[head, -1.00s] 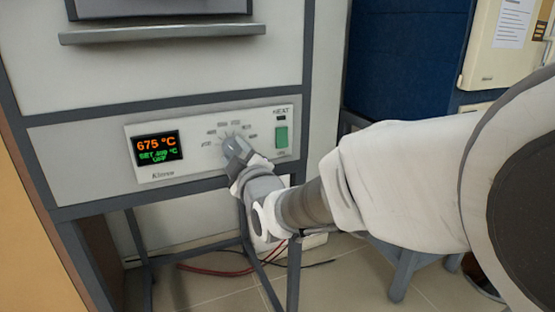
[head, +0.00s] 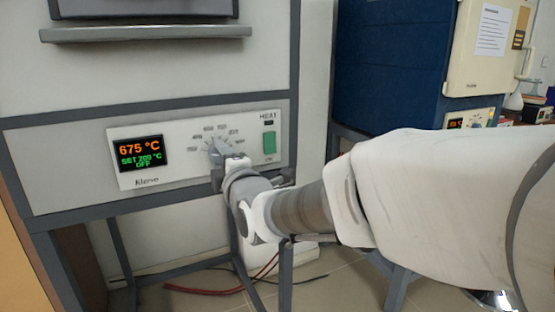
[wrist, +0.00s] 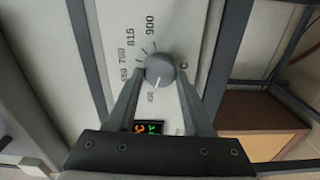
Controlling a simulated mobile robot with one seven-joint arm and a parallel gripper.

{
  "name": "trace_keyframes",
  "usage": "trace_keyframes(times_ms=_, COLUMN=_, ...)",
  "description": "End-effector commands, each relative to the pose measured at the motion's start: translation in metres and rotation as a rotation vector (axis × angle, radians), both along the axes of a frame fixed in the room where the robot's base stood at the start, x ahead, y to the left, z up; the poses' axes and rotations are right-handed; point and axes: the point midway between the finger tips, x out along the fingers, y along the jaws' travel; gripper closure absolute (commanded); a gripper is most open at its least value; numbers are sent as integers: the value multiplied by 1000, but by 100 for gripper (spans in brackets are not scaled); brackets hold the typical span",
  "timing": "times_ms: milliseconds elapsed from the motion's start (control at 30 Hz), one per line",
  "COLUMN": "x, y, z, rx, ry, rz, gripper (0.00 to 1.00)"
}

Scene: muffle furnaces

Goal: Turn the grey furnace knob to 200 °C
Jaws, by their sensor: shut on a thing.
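The grey furnace knob (head: 216,150) is on the white control panel (head: 187,172), in a ring of printed numbers. In the wrist view the knob (wrist: 160,67) sits between my two fingers, its white pointer line aimed down toward a small, unclear label. My gripper (head: 219,158) is shut on the knob; its fingertips (wrist: 162,74) flank it. The display (head: 140,153) left of the knob reads 675 °C in orange and, in green, SET about 200 °C, OFF; the last set digit is blurred. My wrist hides the lower part of the knob in the head view.
A green switch (head: 269,143) under the HEAT label is right of the knob. A shelf ledge (head: 145,33) juts out above the panel. A blue furnace (head: 388,65) stands at right behind my arm. Red cables (head: 215,290) lie on the floor below.

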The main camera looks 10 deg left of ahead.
Motion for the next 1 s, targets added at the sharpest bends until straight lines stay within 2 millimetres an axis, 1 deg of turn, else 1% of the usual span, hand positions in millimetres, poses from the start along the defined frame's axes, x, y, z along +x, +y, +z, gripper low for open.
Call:
trace_keyframes(times_ms=433, x=0, y=0, z=0, rx=-9, ry=-7, rz=0, gripper=100)
trace_keyframes(times_ms=467, x=0, y=0, z=0, rx=-9, ry=-7, rz=0, gripper=45)
trace_keyframes(times_ms=600, x=0, y=0, z=0, rx=-9, ry=-7, rz=0, gripper=20)
trace_keyframes(times_ms=633, x=0, y=0, z=0, rx=-8, ry=-6, rz=0, gripper=19)
trace_keyframes(times_ms=867, x=0, y=0, z=0, rx=-8, ry=-5, rz=0, gripper=19)
trace_keyframes(times_ms=1000, x=-4, y=-3, z=1, rx=-7, ry=-6, rz=0, gripper=19)
